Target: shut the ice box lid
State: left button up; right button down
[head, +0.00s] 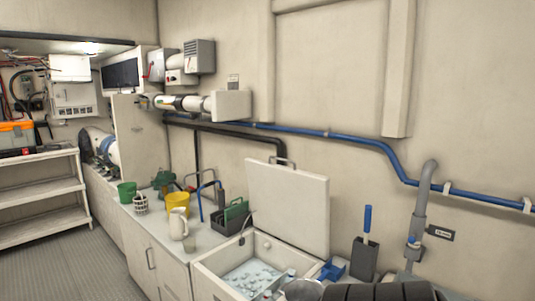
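The ice box (208,279) is a white box set in the counter at the bottom middle of the head view. Its white lid (290,205) stands open, raised almost upright at the back of the box near the wall. A dark handle (283,162) is on the lid's top edge. Ice cubes (254,275) lie inside the box. The front of the box is cut off by the lower picture edge. Neither gripper is in view.
Left of the box, the counter holds a black caddy (230,217), a white jug (178,224), a yellow bucket (178,201) and a green cup (127,191). To the right are a blue scoop (333,269) and a blue-handled tool (367,220). A dark ribbed object (385,292) lies at the bottom edge.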

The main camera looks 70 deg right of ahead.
aim_at(292, 205)
jog(key=z, duration=0.35)
jog(key=i, duration=2)
jog(key=z, duration=1.8)
jog(key=i, duration=1)
jog(key=z, duration=1)
